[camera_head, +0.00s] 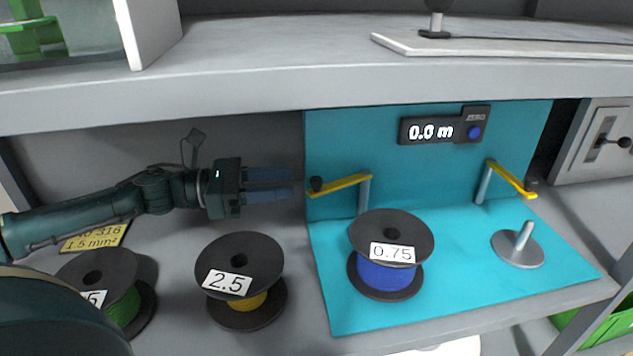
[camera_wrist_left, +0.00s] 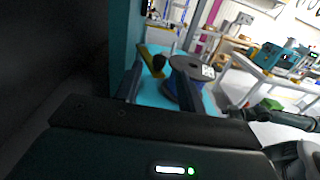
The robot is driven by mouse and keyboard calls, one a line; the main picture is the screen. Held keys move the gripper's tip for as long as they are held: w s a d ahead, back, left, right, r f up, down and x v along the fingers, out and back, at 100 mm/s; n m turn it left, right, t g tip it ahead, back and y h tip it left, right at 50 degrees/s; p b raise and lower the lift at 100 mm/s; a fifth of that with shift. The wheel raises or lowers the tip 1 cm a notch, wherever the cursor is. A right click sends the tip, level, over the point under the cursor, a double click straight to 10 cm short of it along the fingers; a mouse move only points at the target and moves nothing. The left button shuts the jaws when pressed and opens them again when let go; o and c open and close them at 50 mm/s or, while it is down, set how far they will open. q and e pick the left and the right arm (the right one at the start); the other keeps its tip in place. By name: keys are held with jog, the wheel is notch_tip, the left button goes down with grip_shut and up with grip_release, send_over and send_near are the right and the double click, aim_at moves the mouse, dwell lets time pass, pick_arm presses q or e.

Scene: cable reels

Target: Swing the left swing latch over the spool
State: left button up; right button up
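The left swing latch (camera_head: 343,183) is a yellow bar on a grey post on the teal stand. Its bar points left, away from the spool, and ends in a black knob (camera_head: 316,184). The spool (camera_head: 391,235) with blue wire and a 0.75 label stands upright in front of the post. My left gripper (camera_head: 292,184) is left of the knob, fingers pointing right at it, apart and empty. In the left wrist view, the knob (camera_wrist_left: 159,62) shows between the open fingers, a little beyond their tips. My right gripper is not recognisable in either view.
A right swing latch (camera_head: 511,178) stands behind an empty spindle (camera_head: 523,236). A 2.5 spool (camera_head: 240,251) and a green-wire spool (camera_head: 93,266) stand on the lower shelf. The upper shelf (camera_head: 230,78) overhangs the arm. A meter (camera_head: 436,131) reads 0.0 m.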

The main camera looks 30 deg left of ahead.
aim_at(317, 178)
pick_arm(q)
jog(key=shift+p+x, duration=0.9)
jog(key=shift+x, duration=2.55)
jog(key=shift+c, duration=0.2)
grip_shut()
